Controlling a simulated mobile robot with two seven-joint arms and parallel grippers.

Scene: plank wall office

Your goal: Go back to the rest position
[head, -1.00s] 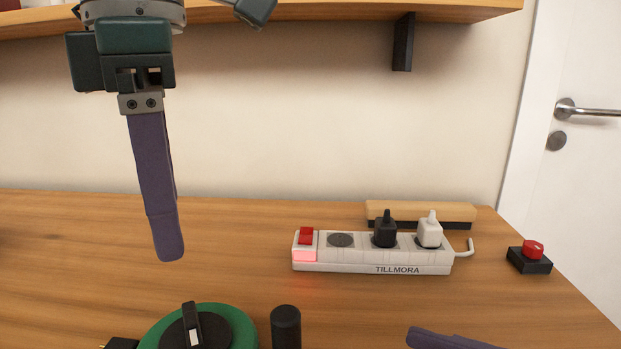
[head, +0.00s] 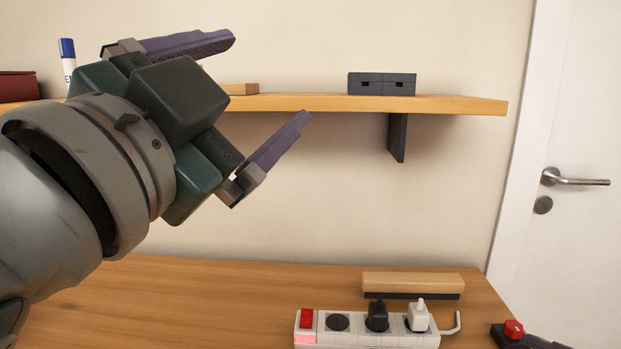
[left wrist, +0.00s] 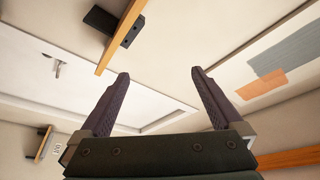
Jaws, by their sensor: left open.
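My left gripper (head: 268,77) is raised in front of the wall shelf in the head view, with its two purple fingers spread apart and nothing between them. The left wrist view also shows the gripper (left wrist: 160,73) open and empty, pointing towards the room and a white door. Of my right gripper (head: 546,343), only a purple finger shows at the bottom right edge of the head view, by the red button. The rest of it is out of the picture.
The wooden shelf (head: 330,103) holds a dark grey block (head: 382,84) and a blue-capped marker (head: 68,62). On the desk (head: 190,290) are a power strip (head: 370,340) with two plugs, a wood-backed brush (head: 412,284) and a red button (head: 513,329). A door (head: 560,120) stands right.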

